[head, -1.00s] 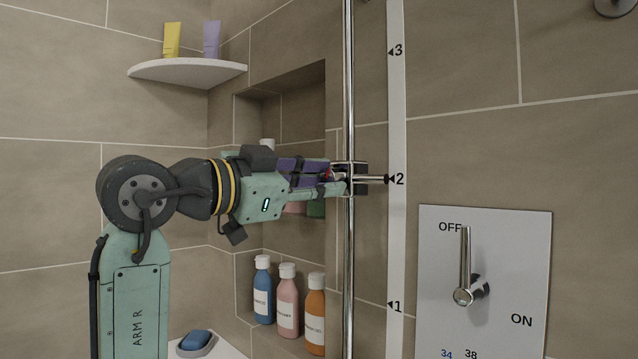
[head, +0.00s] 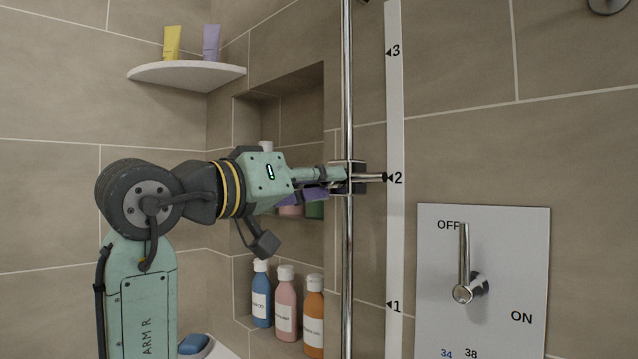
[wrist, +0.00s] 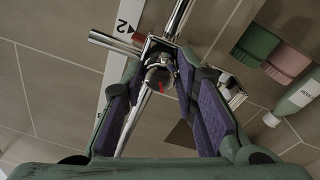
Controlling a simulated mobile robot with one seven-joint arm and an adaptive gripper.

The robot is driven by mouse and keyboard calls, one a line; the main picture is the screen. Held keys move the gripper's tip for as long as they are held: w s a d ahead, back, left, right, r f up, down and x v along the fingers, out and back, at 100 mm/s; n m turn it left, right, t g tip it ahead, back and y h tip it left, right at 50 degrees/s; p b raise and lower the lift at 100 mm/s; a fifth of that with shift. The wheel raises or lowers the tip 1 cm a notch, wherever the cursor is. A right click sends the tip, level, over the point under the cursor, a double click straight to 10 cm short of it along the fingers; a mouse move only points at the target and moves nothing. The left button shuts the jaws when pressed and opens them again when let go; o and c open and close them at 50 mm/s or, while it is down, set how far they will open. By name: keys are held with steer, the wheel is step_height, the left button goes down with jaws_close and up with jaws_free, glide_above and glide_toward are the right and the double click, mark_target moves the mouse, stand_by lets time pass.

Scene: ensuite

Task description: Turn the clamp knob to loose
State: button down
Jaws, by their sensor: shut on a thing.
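The clamp (head: 357,177) is a dark block on the vertical chrome rail, level with mark 2 on the white scale strip (head: 394,130). Its round metal knob (wrist: 158,76), with a red mark, shows in the wrist view between my gripper's purple-padded fingers. My gripper (head: 333,180) reaches the clamp from the left, and its fingertips (wrist: 159,80) are shut on the knob. In the head view the fingers hide the knob.
The chrome rail (head: 347,270) runs floor-to-ceiling through the view. A lever plate (head: 510,250) marked OFF and ON is on the wall at right. Bottles (head: 286,305) stand in the niche below my arm. A corner shelf (head: 187,71) holds two tubes.

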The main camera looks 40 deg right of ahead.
steer(key=shift+n, duration=1.2)
steer(key=c, duration=1.3)
jaws_free()
steer(key=a, duration=0.8)
steer(key=s+a+f, duration=0.1)
steer(key=a, duration=0.3)
